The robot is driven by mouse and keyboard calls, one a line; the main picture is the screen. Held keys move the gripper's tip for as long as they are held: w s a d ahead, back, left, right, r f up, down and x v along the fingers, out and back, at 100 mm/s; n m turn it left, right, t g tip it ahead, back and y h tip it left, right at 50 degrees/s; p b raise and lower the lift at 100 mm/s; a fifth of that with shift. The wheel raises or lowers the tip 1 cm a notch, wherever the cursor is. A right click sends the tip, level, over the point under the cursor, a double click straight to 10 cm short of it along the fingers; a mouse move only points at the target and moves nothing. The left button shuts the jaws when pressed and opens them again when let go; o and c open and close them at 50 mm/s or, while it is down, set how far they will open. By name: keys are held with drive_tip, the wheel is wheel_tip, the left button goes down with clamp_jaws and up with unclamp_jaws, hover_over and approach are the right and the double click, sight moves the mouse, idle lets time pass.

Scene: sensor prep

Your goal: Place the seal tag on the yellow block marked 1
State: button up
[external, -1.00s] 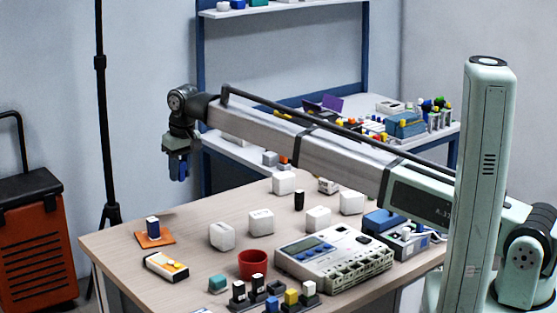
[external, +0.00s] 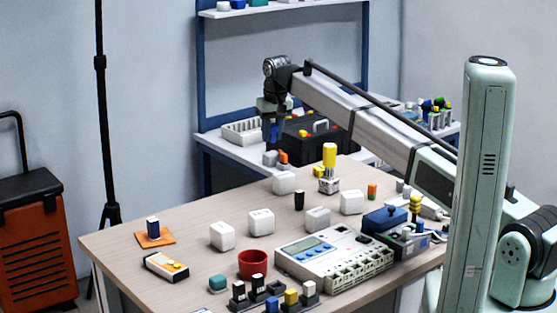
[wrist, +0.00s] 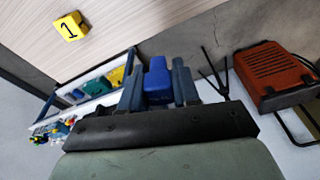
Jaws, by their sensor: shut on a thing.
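My gripper (external: 272,130) hangs in the air above the table's back edge in the external view. In the wrist view its fingers (wrist: 158,88) are shut on a small blue piece (wrist: 158,78), which I take for the seal tag; no writing shows on it. The yellow block (wrist: 70,26) marked with a black 1 lies at the upper left of the wrist view, on the pale wooden table, apart from my gripper. In the external view a tall yellow piece (external: 329,155) stands right of my gripper; no number can be read there.
White cubes (external: 261,222), a red cup (external: 253,264) and a grey instrument (external: 322,250) stand on the table. A blue block rests on an orange pad (external: 165,239) at the left. A blue-framed shelf (external: 200,100) stands behind. The table's left middle has free room.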

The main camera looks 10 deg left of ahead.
drive_tip(key=m, duration=0.1)
hover_over(319, 167)
drive_tip(key=a, duration=0.3)
drive_tip(key=w+d+r, duration=0.1)
drive_tip(key=d, duration=0.2)
drive_tip(key=shift+s+d+f+n, duration=0.15)
drive_tip(key=shift+f+n, duration=0.55)
drive_tip(key=shift+f, duration=0.95)
drive_tip(key=shift+s+f+n, duration=0.25)
drive_tip(key=shift+f+n, duration=0.45)
drive_tip(key=shift+f, duration=0.9)
drive_tip(key=shift+s+d+f+n, duration=0.15)
drive_tip(key=shift+f+n, duration=0.55)
drive_tip(key=shift+f, duration=0.95)
drive_tip(key=shift+a+f, duration=0.1)
drive_tip(key=shift+f, duration=0.05)
drive_tip(key=o, duration=1)
wheel_tip(319, 167, up, 12)
drive_tip(key=s+d, duration=0.1)
drive_tip(key=shift+s+d, duration=0.15)
drive_tip(key=shift+s, duration=0.05)
